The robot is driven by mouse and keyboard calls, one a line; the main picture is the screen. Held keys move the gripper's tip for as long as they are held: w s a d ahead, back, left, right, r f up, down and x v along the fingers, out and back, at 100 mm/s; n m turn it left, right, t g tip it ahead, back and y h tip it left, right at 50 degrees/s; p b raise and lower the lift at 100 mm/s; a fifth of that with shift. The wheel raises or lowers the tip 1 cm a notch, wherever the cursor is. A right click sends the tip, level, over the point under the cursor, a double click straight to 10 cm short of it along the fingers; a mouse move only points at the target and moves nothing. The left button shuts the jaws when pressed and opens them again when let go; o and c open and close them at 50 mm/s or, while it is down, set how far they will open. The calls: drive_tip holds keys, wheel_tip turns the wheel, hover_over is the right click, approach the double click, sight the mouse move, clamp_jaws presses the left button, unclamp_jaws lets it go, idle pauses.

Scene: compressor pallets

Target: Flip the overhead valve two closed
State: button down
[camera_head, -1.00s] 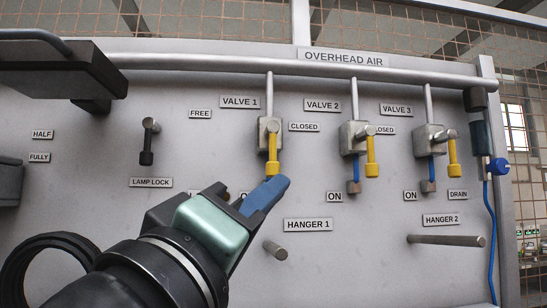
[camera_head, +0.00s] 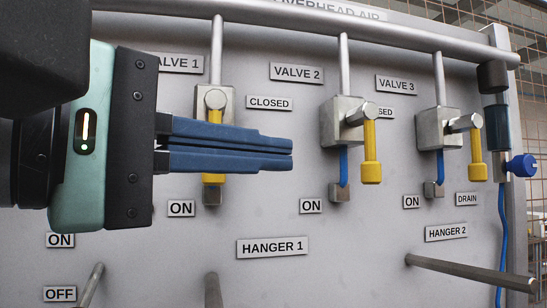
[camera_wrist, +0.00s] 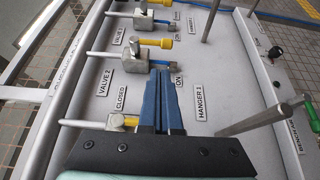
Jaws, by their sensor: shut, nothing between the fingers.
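Valve two is a grey metal block (camera_head: 342,122) under the VALVE 2 label (camera_head: 297,73). Its yellow handle (camera_head: 371,155) hangs straight down from a round pin. An ON label (camera_head: 311,206) is below it, to the left. My gripper (camera_head: 291,155) is shut and empty, its blue fingers pointing right, in front of valve one and short of valve two. In the wrist view my fingertips (camera_wrist: 161,73) point toward the valve two block (camera_wrist: 138,57) and its yellow handle (camera_wrist: 161,43). I see no contact with the handle.
Valve one (camera_head: 214,101) is partly hidden behind my fingers. Valve three (camera_head: 441,127), with its yellow handle down, is to the right. Hanger pegs (camera_head: 468,274) stick out below. The overhead pipe (camera_head: 290,22) runs along the top.

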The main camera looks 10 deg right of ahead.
drive_tip(key=p, duration=0.4)
approach(370, 148)
drive_tip(key=w+d+f, duration=0.1)
drive_tip(key=w+d, duration=0.3)
drive_tip(key=w, duration=0.1)
drive_tip(key=shift+d+f, duration=0.25)
drive_tip(key=shift+d, duration=0.05)
